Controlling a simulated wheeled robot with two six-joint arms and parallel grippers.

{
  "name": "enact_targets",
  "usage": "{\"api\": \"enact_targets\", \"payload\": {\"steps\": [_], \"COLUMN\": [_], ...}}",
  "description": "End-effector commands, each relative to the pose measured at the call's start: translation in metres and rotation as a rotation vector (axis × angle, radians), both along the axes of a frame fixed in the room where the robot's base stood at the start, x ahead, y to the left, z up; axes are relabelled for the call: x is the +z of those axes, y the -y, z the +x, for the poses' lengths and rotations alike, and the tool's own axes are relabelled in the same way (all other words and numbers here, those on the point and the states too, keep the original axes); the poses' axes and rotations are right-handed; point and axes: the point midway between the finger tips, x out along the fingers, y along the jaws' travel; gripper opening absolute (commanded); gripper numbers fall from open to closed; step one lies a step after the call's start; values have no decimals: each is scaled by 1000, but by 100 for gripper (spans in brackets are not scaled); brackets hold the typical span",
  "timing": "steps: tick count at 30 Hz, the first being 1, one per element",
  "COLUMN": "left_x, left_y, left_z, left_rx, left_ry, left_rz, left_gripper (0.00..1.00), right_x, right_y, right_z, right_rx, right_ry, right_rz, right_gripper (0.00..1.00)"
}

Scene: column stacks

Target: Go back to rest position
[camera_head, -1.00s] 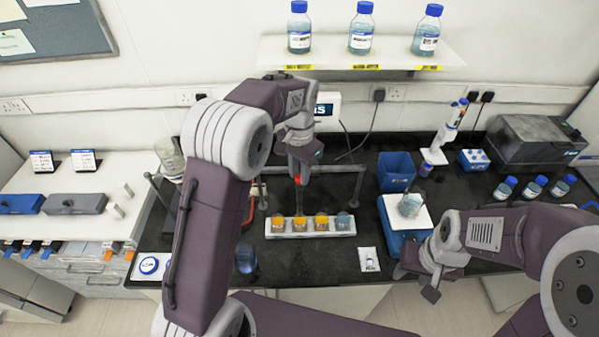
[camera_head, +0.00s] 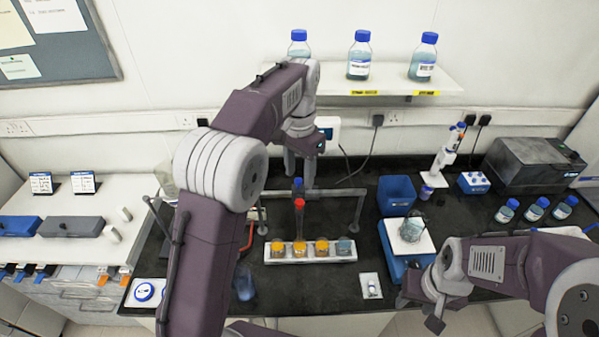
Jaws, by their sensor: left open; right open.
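My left gripper (camera_head: 300,165) is open and empty, pointing down above the back of the black bench. A column with a blue top and a red piece (camera_head: 299,205) stands upright below and in front of it, apart from its fingers. My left arm crosses the left middle of the view and hides part of the bench. My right gripper (camera_head: 425,306) is open and empty at the bench's front edge, in front of the blue scale. No object is in either gripper.
A white rack (camera_head: 310,259) with orange and blue jars stands at the middle front. A blue scale (camera_head: 388,246) bears a beaker (camera_head: 412,229). A blue bin (camera_head: 396,196) stands behind it. Several blue-capped bottles stand at the right. A wall shelf (camera_head: 390,84) holds bottles.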

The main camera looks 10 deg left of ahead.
Motion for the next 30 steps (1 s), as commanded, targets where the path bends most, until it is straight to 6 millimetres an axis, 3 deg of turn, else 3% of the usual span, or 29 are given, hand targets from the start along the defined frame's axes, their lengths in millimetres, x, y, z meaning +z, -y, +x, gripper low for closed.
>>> {"api": "enact_targets", "payload": {"steps": [11,15,20,23,27,30], "left_x": [-1,-8,-56,-98,-170,-212], "left_y": [0,-8,-25,-32,-39,-42], "left_z": [0,-2,-57,-88,-143,-182], "left_rx": [0,18,62,119,237,336], "left_ry": [0,40,-41,-57,-61,-47], "left_rz": [0,-5,0,-3,-7,-10], "left_gripper": [47,47,47,47,47,47], "right_x": [0,-26,-56,-71,-89,-94], "right_y": [0,0,0,0,0,0], "right_z": [0,0,0,0,0,0], "right_rx": [0,0,0,0,0,0], "right_ry": [0,0,0,0,0,0], "right_rz": [0,0,0,0,0,0], "right_gripper": [45,45,45,45,45,45]}}
